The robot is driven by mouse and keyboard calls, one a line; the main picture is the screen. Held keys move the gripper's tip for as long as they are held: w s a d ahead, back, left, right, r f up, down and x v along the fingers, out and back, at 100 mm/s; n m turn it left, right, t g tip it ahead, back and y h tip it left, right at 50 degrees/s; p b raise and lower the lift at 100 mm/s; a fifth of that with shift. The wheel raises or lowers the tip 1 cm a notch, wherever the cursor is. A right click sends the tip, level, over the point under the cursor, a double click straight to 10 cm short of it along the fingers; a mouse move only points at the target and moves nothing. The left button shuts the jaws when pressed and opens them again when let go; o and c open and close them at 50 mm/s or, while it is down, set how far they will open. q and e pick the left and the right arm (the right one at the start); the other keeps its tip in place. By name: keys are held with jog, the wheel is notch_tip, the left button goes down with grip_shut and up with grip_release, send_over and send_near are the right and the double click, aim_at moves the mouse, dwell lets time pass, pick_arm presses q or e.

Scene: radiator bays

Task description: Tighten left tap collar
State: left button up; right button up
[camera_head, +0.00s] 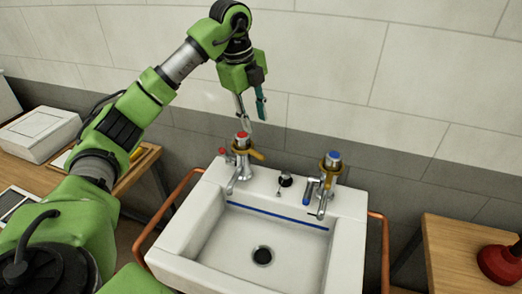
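The left tap (233,185) is chrome with a red top and stands at the back left of the white basin. A gold-coloured collar (257,155) sits around it just below the red top, with a lug sticking out to the right. My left gripper (251,116) points down from above, just over the left tap. Its two fingers, one pale grey and one teal, are apart, and nothing shows between them. The gripper does not appear to touch the tap or collar. My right gripper is not in view.
The right tap (322,203) has a blue top and its own gold-coloured collar. A small red-handled valve (226,156) stands left of the left tap. The basin (345,240) has copper pipes (160,215) at its sides. A red plunger (500,264) is on the right bench.

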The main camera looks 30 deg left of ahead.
aim_at(258, 153)
pick_arm(q)
jog(key=p+x, duration=0.1)
jog(key=x, duration=0.3)
jog(key=a+x, duration=0.1)
jog(key=x, duration=0.4)
jog(key=p+x, duration=0.1)
jog(key=x, duration=0.3)
jog(key=shift+s+a+f+p, duration=0.15)
jog(key=shift+a+f+p, duration=0.05)
jog(key=shift+f+p, duration=0.15)
jog(key=shift+r, duration=0.1)
grip_shut()
